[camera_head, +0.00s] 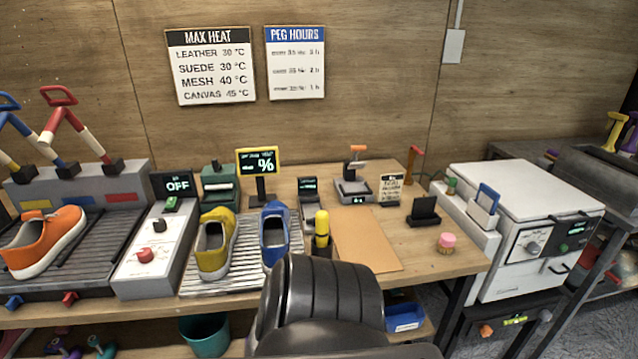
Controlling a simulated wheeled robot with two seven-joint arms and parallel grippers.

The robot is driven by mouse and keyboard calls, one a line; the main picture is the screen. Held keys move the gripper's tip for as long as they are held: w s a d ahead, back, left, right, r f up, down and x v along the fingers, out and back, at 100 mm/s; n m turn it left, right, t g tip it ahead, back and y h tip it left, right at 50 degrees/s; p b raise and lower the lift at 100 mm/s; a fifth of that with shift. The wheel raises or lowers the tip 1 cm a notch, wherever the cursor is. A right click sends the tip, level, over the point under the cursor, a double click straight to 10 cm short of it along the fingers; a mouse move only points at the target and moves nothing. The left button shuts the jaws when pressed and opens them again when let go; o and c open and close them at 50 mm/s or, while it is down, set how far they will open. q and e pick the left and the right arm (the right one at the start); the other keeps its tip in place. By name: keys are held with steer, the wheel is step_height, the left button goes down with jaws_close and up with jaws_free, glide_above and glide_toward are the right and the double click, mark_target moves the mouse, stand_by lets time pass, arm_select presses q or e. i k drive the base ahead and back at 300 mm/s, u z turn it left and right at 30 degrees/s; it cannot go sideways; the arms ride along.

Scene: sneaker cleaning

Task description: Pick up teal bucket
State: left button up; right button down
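The teal bucket (205,338) stands on the lower shelf under the workbench, left of the middle at the bottom of the head view. Its rim and upper wall show, and its bottom is cut off by the frame edge. Its opening faces up and looks dark inside. A dark ribbed shape, which seems to be part of my own arm, stands to the right of the bucket in the foreground. Neither of my grippers is in view.
The workbench edge (140,308) overhangs the bucket. An orange sneaker (42,243), a yellow shoe (214,246) and a blue shoe (274,236) stand on the bench. A blue bin (404,318) is at right on the lower shelf; small coloured tools (103,347) are at left.

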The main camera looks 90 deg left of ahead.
mark_target(209, 334)
steer(key=i, duration=0.85)
steer(key=u, duration=3.15)
